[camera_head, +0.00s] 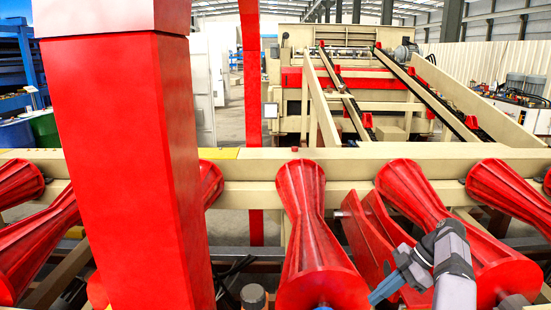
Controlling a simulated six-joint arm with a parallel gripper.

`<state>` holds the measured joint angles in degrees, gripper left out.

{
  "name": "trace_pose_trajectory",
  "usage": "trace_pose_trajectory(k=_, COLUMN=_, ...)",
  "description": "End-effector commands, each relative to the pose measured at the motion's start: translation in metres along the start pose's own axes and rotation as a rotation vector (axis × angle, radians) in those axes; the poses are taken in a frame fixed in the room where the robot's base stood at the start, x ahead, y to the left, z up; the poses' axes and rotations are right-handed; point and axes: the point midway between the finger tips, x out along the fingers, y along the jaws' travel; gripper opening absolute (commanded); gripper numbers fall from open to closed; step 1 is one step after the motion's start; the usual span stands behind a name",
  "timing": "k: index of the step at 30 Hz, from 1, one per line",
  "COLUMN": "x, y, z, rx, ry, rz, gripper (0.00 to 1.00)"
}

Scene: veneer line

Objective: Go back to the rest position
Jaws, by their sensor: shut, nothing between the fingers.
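My gripper (385,288) shows at the lower right, at the end of my grey and black arm. Its blue-grey fingers are shut with nothing between them and point down and to the left. It appears in front of the red rollers, between a large waisted red roller (305,215) on its left and another red roller (425,205) behind and to its right. I cannot tell how far it is from the roller surfaces.
A red post (130,150) blocks much of the left side. A beige rail (400,160) runs across behind several red rollers. Beyond it a beige conveyor with sloped rails (440,100) stands in the hall. A green bin (45,130) is at the far left.

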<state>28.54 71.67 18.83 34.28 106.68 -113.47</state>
Motion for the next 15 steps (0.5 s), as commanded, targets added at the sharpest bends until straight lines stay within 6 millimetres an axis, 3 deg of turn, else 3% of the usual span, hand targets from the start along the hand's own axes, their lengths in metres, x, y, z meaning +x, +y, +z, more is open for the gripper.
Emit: trace_pose_trajectory(k=15, x=0.036, y=0.000, z=-0.001, rx=0.000, ry=0.000, rz=-0.001, gripper=0.00)
